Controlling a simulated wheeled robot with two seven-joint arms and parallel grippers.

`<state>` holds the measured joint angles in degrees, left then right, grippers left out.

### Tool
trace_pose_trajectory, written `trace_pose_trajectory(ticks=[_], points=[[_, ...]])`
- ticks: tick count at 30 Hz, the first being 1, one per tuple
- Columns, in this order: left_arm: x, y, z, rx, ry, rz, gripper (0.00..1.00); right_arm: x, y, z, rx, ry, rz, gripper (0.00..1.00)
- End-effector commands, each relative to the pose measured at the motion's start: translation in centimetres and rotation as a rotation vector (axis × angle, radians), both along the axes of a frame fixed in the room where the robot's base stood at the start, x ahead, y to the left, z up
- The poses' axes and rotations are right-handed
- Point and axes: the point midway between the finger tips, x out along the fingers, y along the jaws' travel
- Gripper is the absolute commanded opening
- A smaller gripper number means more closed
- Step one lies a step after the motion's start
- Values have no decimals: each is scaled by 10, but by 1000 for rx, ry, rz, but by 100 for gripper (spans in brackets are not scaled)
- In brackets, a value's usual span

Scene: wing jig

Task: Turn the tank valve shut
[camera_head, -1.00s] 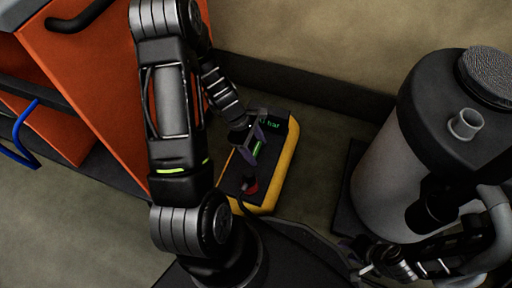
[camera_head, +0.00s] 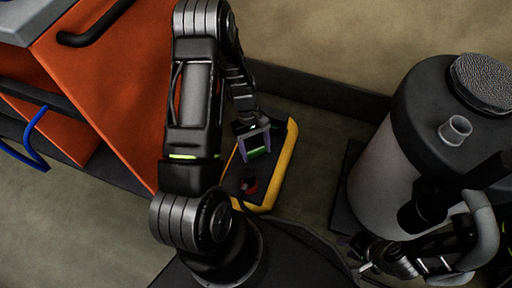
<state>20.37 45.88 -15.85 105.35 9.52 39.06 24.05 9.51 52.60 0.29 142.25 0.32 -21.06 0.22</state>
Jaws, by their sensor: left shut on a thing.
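A yellow and black unit (camera_head: 282,170) stands on the floor at the middle, with a dark top. My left gripper (camera_head: 257,154) reaches down over its top from the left arm. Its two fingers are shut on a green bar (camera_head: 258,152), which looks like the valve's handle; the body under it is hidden. A red round part (camera_head: 249,185) sits on the same top, nearer to me. My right gripper (camera_head: 368,262) is low at the right, apart from the unit, small and dark; its fingers cannot be made out.
A grey tank-like canister (camera_head: 378,180) with a black top stands at the right on a dark base. An orange cabinet (camera_head: 110,80) with black handles fills the upper left, with a blue hook (camera_head: 30,135) beside it. Bare floor lies between unit and canister.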

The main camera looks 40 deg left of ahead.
Motion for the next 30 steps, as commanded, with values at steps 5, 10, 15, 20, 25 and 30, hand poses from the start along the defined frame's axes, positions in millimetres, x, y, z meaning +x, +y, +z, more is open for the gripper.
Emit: trace_pose_trajectory(ticks=[5, 10, 15, 20, 25, 30], points=[[1, 0, 1, 1, 0, -170, 25, -1, 0, 6, 0, 2, 1, 36], [0, 0, 1, 1, 0, -333, 25, -1, 0, 9, 1, 4, 1, 36], [0, 0, 1, 1, 0, -492, 25, -2, 1, 12, 2, 5, 4, 36], [0, 0, 1, 1, 0, -620, 25, -3, 1, 14, 3, 6, 6, 36], [0, 0, 1, 1, 0, -720, 25, -3, 2, 16, 4, 7, 6, 36], [0, 0, 1, 1, -1, -778, 25, -4, 2, 17, 4, 7, 7, 36]])
